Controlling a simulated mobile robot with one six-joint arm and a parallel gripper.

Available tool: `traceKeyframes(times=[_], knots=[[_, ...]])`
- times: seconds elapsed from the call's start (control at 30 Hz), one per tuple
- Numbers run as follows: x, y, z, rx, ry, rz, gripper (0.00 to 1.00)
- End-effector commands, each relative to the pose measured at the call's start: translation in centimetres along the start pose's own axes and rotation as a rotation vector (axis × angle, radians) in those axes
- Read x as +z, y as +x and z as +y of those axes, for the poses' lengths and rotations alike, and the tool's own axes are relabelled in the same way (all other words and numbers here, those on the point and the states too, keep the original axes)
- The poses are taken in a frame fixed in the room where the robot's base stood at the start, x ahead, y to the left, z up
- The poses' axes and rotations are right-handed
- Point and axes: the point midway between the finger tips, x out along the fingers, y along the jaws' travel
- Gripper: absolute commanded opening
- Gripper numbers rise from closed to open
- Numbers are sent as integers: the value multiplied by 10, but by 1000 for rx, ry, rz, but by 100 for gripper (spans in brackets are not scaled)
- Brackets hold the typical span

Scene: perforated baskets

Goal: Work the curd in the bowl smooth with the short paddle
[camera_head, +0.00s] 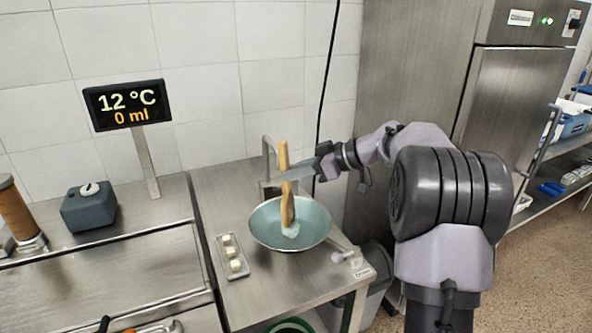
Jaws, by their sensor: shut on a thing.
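The short wooden paddle (285,190) stands almost upright over the pale blue bowl (262,232). My gripper (287,174) is shut on the upper part of its shaft, coming in from the right. The paddle's lower end reaches down into the bowl. The white curd (291,231) lies as a small lump at the paddle's lower end, towards the front of the bowl. The paddle's tip seems to meet the curd, but I cannot tell how deep it sits. The bowl rests on the steel table.
A tray (225,244) with several white pieces lies left of the bowl on the steel table (270,290). A tap (266,143) stands behind. A display (127,105) reads 12 °C and 0 ml. A dark container (89,208) stands farther left.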

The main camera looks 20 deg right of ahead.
Motion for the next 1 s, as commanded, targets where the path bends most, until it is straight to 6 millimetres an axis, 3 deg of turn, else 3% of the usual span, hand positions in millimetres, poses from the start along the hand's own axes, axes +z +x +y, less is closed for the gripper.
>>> traceKeyframes(times=[0.17,0.53,0.8,1.0], knots=[[0,0,-2,0,-1,0,0],[2,1,16,0,1,1,0],[2,2,18,1,-1,-1,0],[-16,-8,18,1,-2,-1,0]])
